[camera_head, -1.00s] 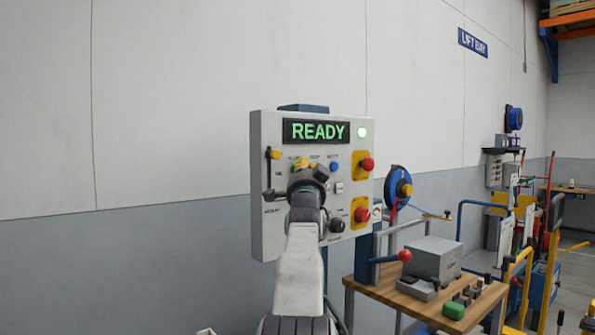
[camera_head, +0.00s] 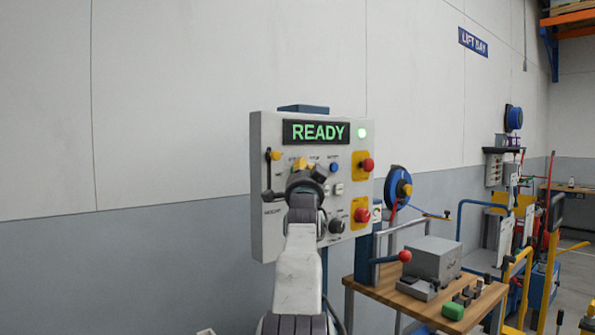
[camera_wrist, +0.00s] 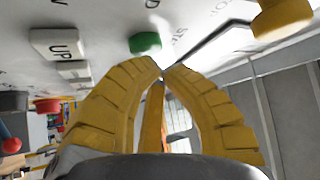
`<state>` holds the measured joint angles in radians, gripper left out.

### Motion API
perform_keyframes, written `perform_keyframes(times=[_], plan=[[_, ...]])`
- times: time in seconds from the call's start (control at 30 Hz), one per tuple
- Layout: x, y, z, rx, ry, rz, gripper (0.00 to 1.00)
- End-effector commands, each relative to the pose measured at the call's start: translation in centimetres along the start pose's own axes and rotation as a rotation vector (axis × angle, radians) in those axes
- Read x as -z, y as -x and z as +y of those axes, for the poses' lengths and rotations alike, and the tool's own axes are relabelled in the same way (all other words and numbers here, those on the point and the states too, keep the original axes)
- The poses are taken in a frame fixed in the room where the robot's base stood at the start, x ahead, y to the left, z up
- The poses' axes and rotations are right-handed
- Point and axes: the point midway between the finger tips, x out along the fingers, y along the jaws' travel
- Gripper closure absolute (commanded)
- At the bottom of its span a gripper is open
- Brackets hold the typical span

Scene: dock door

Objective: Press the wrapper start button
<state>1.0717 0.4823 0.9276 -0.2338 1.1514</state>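The grey control panel (camera_head: 345,205) stands ahead with a lit green READY display (camera_head: 316,131). In the wrist view a round green button (camera_wrist: 145,42) sits on the panel face, with partly hidden lettering starting "St" beside it. My gripper (camera_wrist: 161,67) has its yellow fingers drawn together, tips just below the green button in the picture; I cannot tell whether they touch it. In the head view my gripper (camera_head: 300,164) is in front of the panel and hides part of its face, and the green button is not visible there.
A white UP button (camera_wrist: 57,45) is left of the green one, and a yellow knob (camera_wrist: 283,18) is at upper right. Red knobs on yellow plates (camera_head: 366,165) line the panel's right side. A wooden bench (camera_head: 385,288) with a grey box (camera_head: 433,258) stands to the right.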

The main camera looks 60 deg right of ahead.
Motion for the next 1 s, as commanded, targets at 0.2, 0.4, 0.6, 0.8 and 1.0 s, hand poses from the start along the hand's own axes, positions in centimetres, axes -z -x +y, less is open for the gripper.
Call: perform_keyframes(times=[0.2,0.4,0.6,0.8,1.0], plan=[[-0.01,0.0,0.01,0.0,0.0,0.0,1.0],[-0.07,-0.09,0.0,0.0,0.0,-0.001,1.0],[-0.2,-0.24,-0.01,0.001,0.0,-0.002,1.0],[-0.35,-0.41,0.01,0.002,0.0,-0.004,1.0],[-0.5,-0.57,0.03,0.002,0.0,-0.006,1.0]])
